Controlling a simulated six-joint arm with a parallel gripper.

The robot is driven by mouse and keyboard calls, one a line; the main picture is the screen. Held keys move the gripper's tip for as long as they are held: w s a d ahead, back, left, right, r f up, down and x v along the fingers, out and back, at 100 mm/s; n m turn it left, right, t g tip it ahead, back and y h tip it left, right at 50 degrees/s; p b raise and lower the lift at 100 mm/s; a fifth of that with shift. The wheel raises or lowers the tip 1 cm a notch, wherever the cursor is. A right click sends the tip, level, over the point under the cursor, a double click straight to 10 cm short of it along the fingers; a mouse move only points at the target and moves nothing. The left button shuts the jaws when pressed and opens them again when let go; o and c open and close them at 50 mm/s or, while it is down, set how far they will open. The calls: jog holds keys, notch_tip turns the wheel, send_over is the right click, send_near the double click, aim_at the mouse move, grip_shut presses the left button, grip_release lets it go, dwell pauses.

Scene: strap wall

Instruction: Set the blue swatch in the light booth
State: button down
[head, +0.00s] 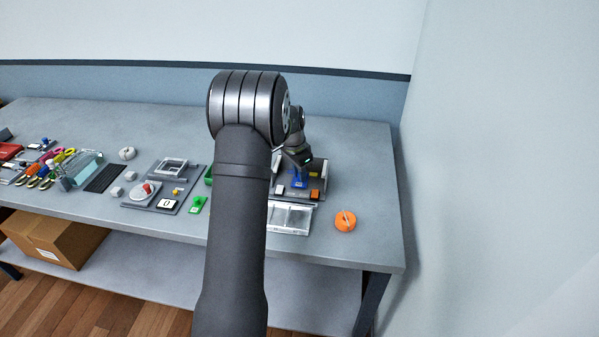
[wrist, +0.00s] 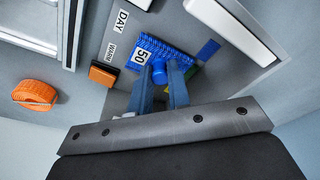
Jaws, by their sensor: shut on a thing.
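The blue swatch (wrist: 165,48), a ribbed piece with a white "50" label and a round blue knob, is between my fingers in the wrist view. My gripper (wrist: 165,85) is shut on the knob. The light booth (wrist: 175,20) is grey with "DAY" and "WARM" labels. The swatch appears over or on its floor; I cannot tell whether it touches. A flat blue strip (wrist: 208,49) lies beside the swatch.
An orange button (wrist: 102,75) is on the booth front. A white framed tray (head: 290,217) and an orange tape roll (head: 345,221) are near the front edge. A grey scale-like unit (head: 160,190), a green item (head: 198,205) and several tools lie left.

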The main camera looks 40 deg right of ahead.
jog(key=shift+f, duration=0.1)
jog(key=c, duration=0.9)
grip_release()
jog(key=shift+r, duration=3)
